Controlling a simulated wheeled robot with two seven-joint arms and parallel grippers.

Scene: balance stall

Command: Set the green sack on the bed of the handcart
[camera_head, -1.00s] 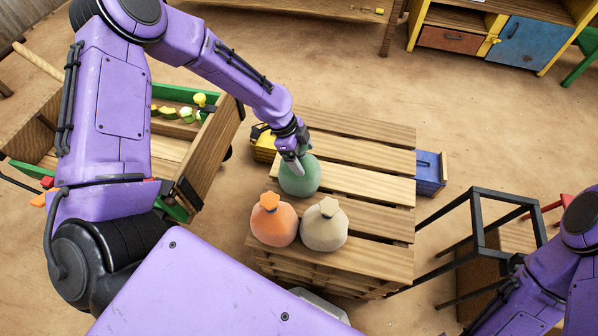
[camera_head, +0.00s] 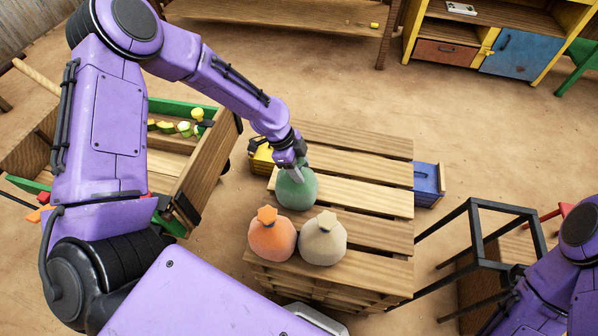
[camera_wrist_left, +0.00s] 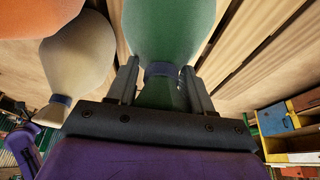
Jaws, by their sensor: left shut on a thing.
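The green sack (camera_head: 296,188) stands on the wooden pallet stack (camera_head: 372,196), behind the orange sack and the cream sack. My left gripper (camera_head: 291,165) comes down on it from above and is shut on its tied neck. The left wrist view shows the green sack (camera_wrist_left: 168,35) with its neck between the two fingers (camera_wrist_left: 162,85). I cannot tell whether the sack's base still touches the slats. The handcart (camera_head: 205,170) is at the left, with wooden sides and green trim, partly hidden by my left arm. My right arm shows at the lower right, its gripper out of frame.
The orange sack (camera_head: 272,236) and cream sack (camera_head: 323,240) stand close in front of the green one. Small yellow and green things (camera_head: 185,127) lie at the cart's far end. A yellow box (camera_head: 262,158) and blue box (camera_head: 428,184) flank the pallets. A black frame (camera_head: 478,220) stands right.

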